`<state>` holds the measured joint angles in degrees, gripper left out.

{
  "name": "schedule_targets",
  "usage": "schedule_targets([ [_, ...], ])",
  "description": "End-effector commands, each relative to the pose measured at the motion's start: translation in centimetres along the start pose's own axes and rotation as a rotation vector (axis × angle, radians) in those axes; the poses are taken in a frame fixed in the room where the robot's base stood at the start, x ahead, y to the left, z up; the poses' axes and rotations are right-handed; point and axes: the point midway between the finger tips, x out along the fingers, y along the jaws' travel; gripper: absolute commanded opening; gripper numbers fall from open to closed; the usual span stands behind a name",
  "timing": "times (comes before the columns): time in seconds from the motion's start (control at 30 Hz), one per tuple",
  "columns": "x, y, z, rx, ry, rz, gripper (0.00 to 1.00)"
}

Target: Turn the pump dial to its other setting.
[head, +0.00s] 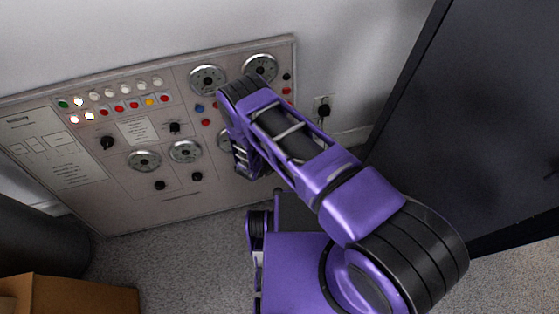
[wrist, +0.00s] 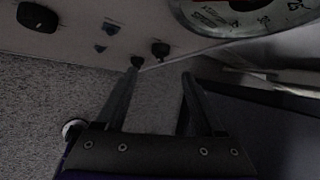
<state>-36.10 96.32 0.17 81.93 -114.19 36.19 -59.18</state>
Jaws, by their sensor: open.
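A grey control panel (head: 100,205) leans by the wall, with several black knobs. These include one at the left (head: 107,142), one at the middle (head: 175,127) and two at the bottom (head: 159,185) (head: 197,176). Labels are too small to read, so I cannot tell which is the pump dial. My gripper (wrist: 158,80) is open and empty in the wrist view. Small black knobs (wrist: 160,49) (wrist: 137,61) appear just beyond its fingertips, with a larger black knob (wrist: 37,16) at the upper left. In the head view my arm hides the panel's right part.
Round gauges (head: 207,80) (head: 144,160) and rows of coloured lights and buttons (head: 120,106) are on the panel. One large gauge (wrist: 245,18) fills the wrist view's upper right. A dark cabinet (head: 470,110) stands right, a cardboard box (head: 75,295) lower left. A wall socket (head: 322,108) has a plug.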

Motion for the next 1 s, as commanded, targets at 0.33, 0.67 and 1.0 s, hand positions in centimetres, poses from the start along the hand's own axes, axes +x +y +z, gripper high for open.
schedule_targets([
  [0.33, 6.9, 0.1, -0.2, 0.003, 0.001, 0.0, 0.7],
  [0.67, 8.4, 0.0, 0.0, 0.002, 0.001, 0.0, 0.7],
  [1.0, 8.3, 0.0, 0.0, 0.002, 0.001, 0.0, 0.4],
])
